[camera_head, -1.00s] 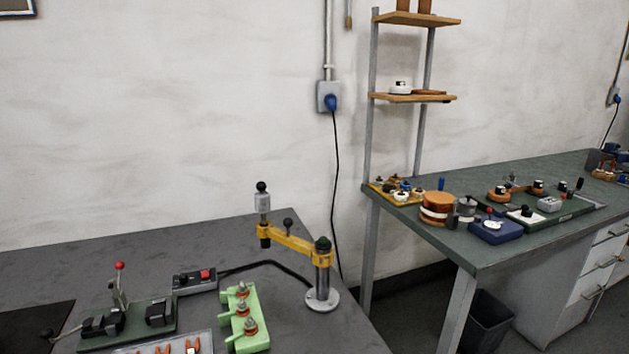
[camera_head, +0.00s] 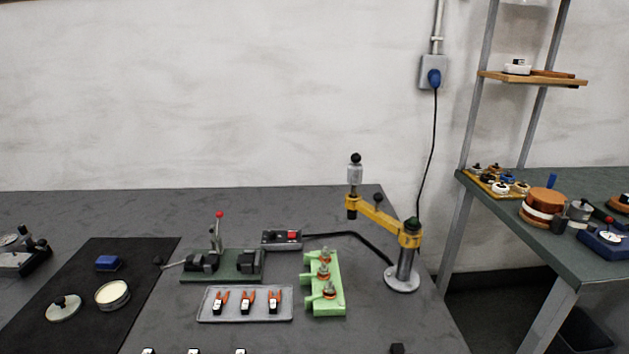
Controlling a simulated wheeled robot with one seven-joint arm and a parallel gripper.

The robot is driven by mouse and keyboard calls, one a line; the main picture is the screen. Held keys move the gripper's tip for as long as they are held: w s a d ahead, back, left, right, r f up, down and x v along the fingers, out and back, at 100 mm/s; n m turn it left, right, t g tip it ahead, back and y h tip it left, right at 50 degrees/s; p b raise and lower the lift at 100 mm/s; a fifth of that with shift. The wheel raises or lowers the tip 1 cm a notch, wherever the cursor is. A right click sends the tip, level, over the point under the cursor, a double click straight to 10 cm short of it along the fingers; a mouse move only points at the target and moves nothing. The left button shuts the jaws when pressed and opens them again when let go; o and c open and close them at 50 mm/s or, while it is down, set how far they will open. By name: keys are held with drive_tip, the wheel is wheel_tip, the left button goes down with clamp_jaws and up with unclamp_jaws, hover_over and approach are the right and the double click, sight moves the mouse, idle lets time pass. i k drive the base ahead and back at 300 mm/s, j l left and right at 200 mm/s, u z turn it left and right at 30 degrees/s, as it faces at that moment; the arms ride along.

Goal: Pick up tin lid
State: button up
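A round, pale lid with a small dark knob (camera_head: 62,309), which looks like the tin lid, lies flat on a black mat (camera_head: 130,262) at the lower left. A round open tin with cream-coloured contents (camera_head: 113,295) stands just right of it, apart from it. A small blue block (camera_head: 108,263) lies behind the tin on the same mat. My gripper is not in view.
Right of the mat are a green toggle-clamp fixture (camera_head: 220,265), a grey tray of orange-handled tools (camera_head: 245,316), a light green holder (camera_head: 325,285) and a yellow-armed stand (camera_head: 385,222). A dark device (camera_head: 22,256) stands at the far left. Small dark pieces show at the bottom edge.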

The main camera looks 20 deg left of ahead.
sight(63, 308)
drive_tip(key=u, duration=1.55)
